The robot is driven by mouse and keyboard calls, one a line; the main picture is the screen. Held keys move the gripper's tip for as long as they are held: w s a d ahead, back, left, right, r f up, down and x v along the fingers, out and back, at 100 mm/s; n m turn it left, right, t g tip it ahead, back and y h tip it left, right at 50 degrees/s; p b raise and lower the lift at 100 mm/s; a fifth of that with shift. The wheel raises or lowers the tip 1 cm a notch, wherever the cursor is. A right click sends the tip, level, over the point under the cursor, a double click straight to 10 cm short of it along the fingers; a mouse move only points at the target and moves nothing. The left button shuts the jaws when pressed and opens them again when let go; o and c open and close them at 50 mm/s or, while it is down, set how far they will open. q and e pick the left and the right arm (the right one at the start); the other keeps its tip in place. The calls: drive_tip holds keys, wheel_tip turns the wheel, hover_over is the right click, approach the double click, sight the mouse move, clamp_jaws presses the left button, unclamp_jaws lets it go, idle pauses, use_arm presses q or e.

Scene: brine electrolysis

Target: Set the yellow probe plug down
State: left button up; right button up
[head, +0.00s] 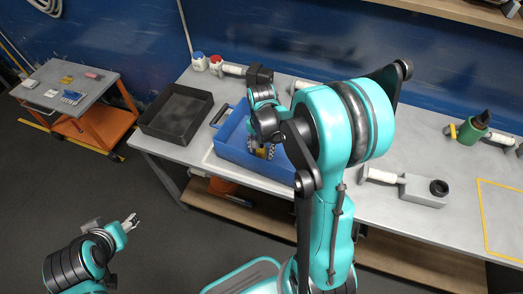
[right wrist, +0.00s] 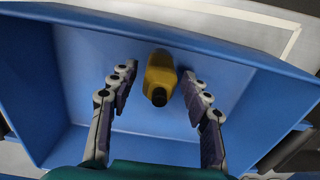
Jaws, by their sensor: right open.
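The yellow probe plug (right wrist: 160,78) lies on the floor of the blue bin (right wrist: 255,45), between and just beyond my right fingers in the right wrist view. Its dark end faces my gripper. My right gripper (right wrist: 156,100) is open, with a gap between each finger and the plug. In the head view the plug (head: 263,153) shows only as a small yellow patch beside my right gripper (head: 260,150), inside the blue bin (head: 232,148). My right arm hides much of the bin. My left gripper (head: 131,222) is away from the table over the floor; its fingers are too small to judge.
A black tray (head: 177,112) stands left of the bin on the grey table (head: 400,215). Red and blue capped jars (head: 207,62) stand behind. A grey fixture (head: 424,190) and a green holder (head: 471,132) are at right. An orange cart (head: 104,125) stands at far left.

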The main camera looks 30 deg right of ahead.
wheel_tip(320, 180, up, 11)
drive_tip(key=p, duration=0.3)
drive_tip(key=shift+f, duration=0.2)
drive_tip(key=s+a+r+n+t, duration=0.6)
drive_tip(key=s+a+n+t, duration=0.1)
drive_tip(key=s+a+n, duration=0.3)
drive_tip(key=shift+s+r+n, duration=0.25)
drive_tip(key=shift+s+n, duration=0.15)
drive_tip(key=shift+n, duration=0.1)
drive_tip(key=shift+a+f, duration=0.1)
